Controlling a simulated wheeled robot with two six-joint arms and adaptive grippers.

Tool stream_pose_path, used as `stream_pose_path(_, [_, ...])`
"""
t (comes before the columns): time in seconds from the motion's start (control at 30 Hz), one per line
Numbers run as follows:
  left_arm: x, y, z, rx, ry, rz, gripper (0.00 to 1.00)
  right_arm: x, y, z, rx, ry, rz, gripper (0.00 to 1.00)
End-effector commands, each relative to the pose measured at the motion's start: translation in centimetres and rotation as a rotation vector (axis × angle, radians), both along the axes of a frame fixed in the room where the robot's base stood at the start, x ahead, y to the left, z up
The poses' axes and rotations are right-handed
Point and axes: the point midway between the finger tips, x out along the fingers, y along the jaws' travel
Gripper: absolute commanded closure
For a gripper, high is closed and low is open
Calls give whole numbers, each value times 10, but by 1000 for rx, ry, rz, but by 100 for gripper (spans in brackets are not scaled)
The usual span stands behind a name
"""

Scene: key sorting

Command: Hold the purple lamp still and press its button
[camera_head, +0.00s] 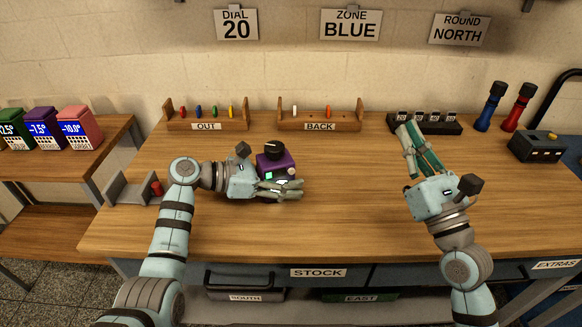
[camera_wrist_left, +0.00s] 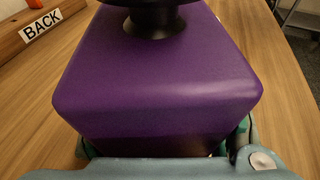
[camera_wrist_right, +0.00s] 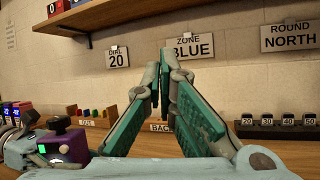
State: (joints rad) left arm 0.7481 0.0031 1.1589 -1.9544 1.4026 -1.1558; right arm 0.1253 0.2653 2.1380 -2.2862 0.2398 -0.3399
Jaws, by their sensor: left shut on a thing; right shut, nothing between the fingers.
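The purple lamp (camera_head: 268,165) is a small purple box with a black knob-like top and a pale round button (camera_head: 291,171) on its right side. It stands on the wooden table, left of the middle. My left gripper (camera_head: 283,189) is shut on the lamp, its fingers along the lamp's lower near part. In the left wrist view the purple body (camera_wrist_left: 158,85) fills the middle, with a fingertip at each side. My right gripper (camera_head: 411,137) is shut and empty, raised over the right part of the table, well apart from the lamp. The lamp also shows in the right wrist view (camera_wrist_right: 72,143).
The OUT rack (camera_head: 207,127) and BACK rack (camera_head: 319,126) stand at the back with coloured keys. A dark block with numbered tabs (camera_head: 450,128), two flashlights (camera_head: 490,107) and a dark box (camera_head: 537,147) are at the right. A grey holder (camera_head: 128,190) is left. The table's middle is clear.

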Motion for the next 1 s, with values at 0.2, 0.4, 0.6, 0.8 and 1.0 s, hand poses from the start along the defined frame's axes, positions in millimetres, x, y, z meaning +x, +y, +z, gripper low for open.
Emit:
stream_pose_path(0.2, [0,1,-1,2,1,1,62,-30,108,-84,64,562,576,100])
stream_pose_path(0.4, [0,0,-1,1,2,1,62,-82,148,-111,20,796,849,100])
stream_pose_path(0.6, [0,0,-1,1,2,1,62,-76,158,-114,11,829,889,100])
stream_pose_path(0.8, [0,0,-1,2,2,0,62,-42,171,-114,12,829,887,100])
stream_pose_path(1.0, [0,0,-1,2,2,0,62,-15,181,-115,9,829,885,100])
